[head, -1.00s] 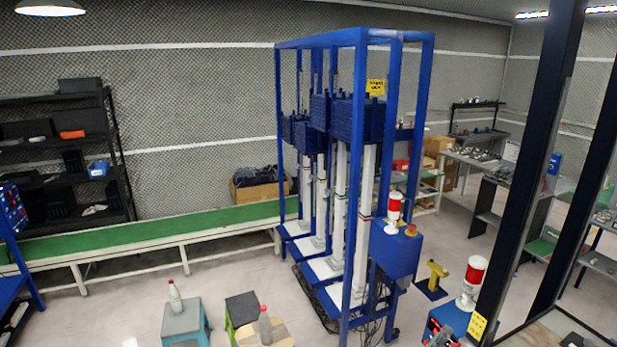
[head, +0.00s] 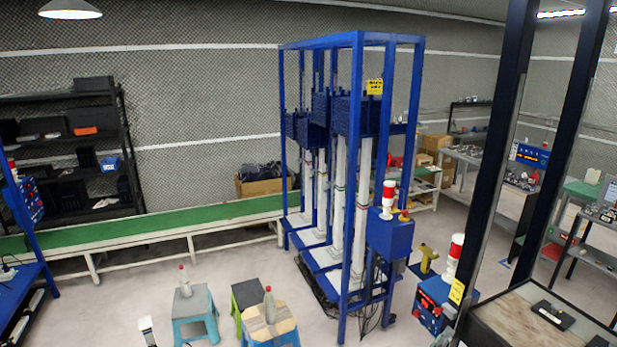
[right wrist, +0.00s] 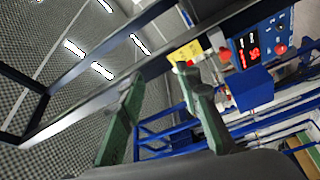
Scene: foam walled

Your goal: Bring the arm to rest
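In the right wrist view, my right gripper (right wrist: 165,80) shows two grey-green fingers standing apart, with nothing between them. In the head view only a small grey part that seems to be my right gripper (head: 443,340) shows at the bottom edge, below a blue box with a display. The rest of it is cut off, and I cannot tell if it touches anything. My left gripper is not in view.
A blue press frame (head: 350,200) stands in the middle. A green conveyor (head: 150,224) runs behind it. Bottles stand on stools (head: 195,318) in front. A blue display box (head: 432,303) is by a dark post (head: 497,160). Open floor lies at left.

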